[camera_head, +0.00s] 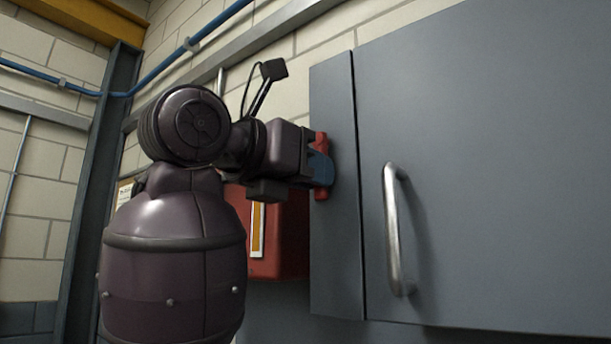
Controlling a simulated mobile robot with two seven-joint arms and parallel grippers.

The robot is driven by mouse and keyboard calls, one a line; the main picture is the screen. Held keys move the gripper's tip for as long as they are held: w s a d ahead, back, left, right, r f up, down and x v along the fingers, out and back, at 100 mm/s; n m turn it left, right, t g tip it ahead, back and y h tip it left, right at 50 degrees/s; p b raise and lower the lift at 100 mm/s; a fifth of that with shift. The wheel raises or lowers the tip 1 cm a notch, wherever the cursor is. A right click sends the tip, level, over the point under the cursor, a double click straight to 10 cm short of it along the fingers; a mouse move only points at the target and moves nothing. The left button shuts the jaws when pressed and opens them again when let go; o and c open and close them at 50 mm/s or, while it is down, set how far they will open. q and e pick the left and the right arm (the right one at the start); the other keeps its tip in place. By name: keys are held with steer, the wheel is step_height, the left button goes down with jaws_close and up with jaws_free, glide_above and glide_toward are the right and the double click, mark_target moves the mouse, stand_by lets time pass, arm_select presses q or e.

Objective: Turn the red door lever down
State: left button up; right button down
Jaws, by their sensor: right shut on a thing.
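The red door lever (321,141) is on the narrow left strip of the grey cabinet front. It stands roughly upright, with its top and bottom ends showing above and below my gripper. My right gripper (320,170) is shut on the middle of the lever, and its blue fingers cover that part. My dark right arm fills the left middle of the view. My left gripper is not in view.
The grey cabinet door (480,150) has a silver bar handle (396,230) to the right of the lever. A red box (285,235) is behind my arm, left of the cabinet. A blue pipe (165,72) runs along the brick wall.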

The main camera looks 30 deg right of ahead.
steer(key=c, duration=1)
jaws_free()
steer(key=shift+a, duration=0.15)
steer(key=a, duration=0.3)
steer(key=s+a+b, duration=0.1)
steer(key=a, duration=0.3)
steer(key=s+a, duration=0.1)
steer(key=a, duration=0.2)
steer(key=shift+a+r, duration=0.2)
steer(key=shift+r, duration=0.1)
